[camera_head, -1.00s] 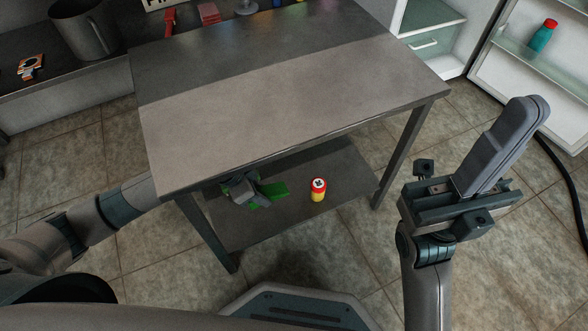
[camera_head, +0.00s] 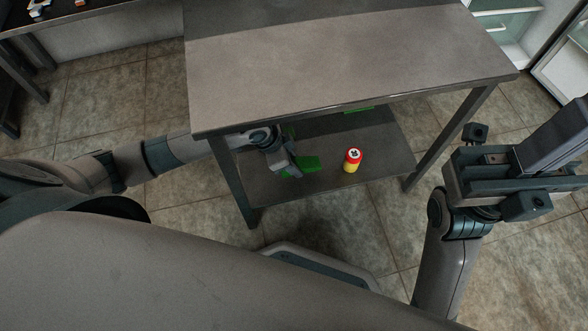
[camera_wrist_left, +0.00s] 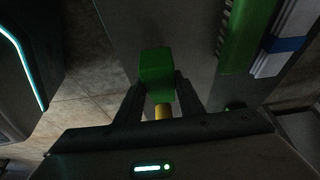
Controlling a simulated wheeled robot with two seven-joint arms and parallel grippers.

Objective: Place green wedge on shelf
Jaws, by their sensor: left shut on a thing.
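The green wedge (camera_head: 308,163) is at my left gripper (camera_head: 293,166), low over the lower shelf (camera_head: 335,185) of the metal table. In the left wrist view the green block (camera_wrist_left: 157,70) sits between the two dark fingers of my left gripper (camera_wrist_left: 160,88), which is shut on it. A small yellow piece (camera_wrist_left: 163,112) shows just behind it between the fingers. I cannot tell whether the wedge touches the shelf. My right gripper (camera_head: 515,165) is raised at the right, away from the table; its jaw state is unclear.
A red and yellow can (camera_head: 352,161) stands on the lower shelf, right of the wedge. Another green object (camera_head: 358,108) is partly hidden under the tabletop (camera_head: 340,65). The table legs (camera_head: 245,190) flank the shelf. The tabletop's visible part is clear.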

